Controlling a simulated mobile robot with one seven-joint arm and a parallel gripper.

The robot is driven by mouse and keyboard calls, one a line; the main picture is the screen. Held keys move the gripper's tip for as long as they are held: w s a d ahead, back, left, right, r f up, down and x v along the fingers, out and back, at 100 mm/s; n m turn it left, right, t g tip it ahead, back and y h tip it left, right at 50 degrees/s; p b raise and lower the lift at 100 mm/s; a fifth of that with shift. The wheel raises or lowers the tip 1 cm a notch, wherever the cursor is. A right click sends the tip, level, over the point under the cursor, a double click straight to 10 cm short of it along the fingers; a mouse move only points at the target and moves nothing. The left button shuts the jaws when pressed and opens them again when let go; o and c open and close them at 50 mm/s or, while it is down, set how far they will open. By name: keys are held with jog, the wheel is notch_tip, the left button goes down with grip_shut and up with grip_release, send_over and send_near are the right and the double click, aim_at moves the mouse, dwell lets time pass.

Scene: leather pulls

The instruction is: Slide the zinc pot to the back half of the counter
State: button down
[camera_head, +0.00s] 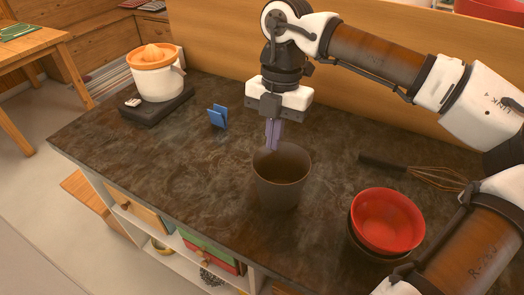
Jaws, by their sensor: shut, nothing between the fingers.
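The zinc pot (279,187) is a dark grey-brown, open-topped pot standing upright near the front edge of the counter (190,165). My gripper (273,149) points down at the pot's rear left rim, its purple fingers closed together with nothing held. The fingertips overlap the rim in the picture. I cannot tell whether they touch the pot or are just behind or inside it.
A red bowl (386,220) sits in a dark bowl to the right, near my arm. A whisk (415,171) lies behind it. A blue holder (218,116) and a white-and-orange juicer (156,76) stand back left. The counter left of the pot is clear.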

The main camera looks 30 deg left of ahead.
jog(key=p, duration=0.2)
send_over(262, 182)
jog(key=shift+w+a+r, duration=0.15)
jog(key=shift+w+a, duration=0.05)
jog(key=shift+w, duration=0.05)
jog(key=shift+f+p, duration=0.25)
jog(key=shift+p, duration=0.05)
jog(key=shift+w+f+b, duration=0.1)
jog(key=shift+f+b, duration=0.65)
jog(key=shift+b, duration=0.1)
jog(key=w, duration=1.7)
jog(key=shift+w+b, duration=0.2)
jog(key=shift+b, duration=0.2)
jog(key=shift+d+f, duration=0.1)
jog(key=shift+r+p, duration=0.65)
jog(key=shift+r, duration=0.1)
